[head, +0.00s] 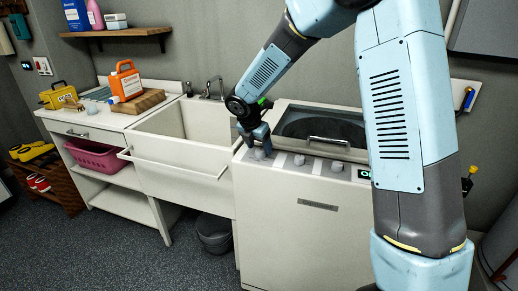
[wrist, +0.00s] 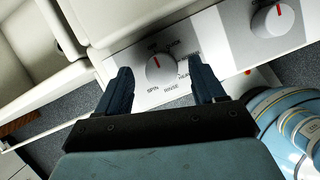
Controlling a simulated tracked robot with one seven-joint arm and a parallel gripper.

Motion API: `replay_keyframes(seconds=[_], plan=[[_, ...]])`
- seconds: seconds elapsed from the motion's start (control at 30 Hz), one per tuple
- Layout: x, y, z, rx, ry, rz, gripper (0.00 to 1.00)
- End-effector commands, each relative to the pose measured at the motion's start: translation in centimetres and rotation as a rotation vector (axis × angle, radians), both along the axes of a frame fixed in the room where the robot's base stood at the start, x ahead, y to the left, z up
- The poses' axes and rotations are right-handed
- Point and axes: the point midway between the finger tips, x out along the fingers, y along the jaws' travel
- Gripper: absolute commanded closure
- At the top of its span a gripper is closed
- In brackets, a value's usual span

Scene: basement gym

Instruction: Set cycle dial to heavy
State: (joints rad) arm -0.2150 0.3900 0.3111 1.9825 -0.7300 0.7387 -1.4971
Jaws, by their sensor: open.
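My gripper (wrist: 160,76) is open, one finger on each side of the dial, with gaps visible. In the head view my gripper (head: 257,138) points down over the leftmost knob of the white washer (head: 290,215); contact cannot be told.
A second dial (wrist: 272,21) sits to the right on the panel. The washer lid (head: 324,127) with its handle is behind the knobs. A sink (head: 178,130) adjoins on the left, then a counter with an orange jug (head: 125,80). A grey bin (head: 214,233) stands on the floor.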

Motion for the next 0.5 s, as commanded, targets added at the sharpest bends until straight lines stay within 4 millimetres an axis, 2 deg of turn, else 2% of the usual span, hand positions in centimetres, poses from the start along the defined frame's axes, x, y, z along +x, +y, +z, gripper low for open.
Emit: replay_keyframes(seconds=[0.2, 0.5], plan=[[0.5, -0.4, -1.5, 0.000, 0.000, 0.001, 0.31], [0.5, -0.4, -1.6, 0.000, 0.000, 0.000, 0.31]])
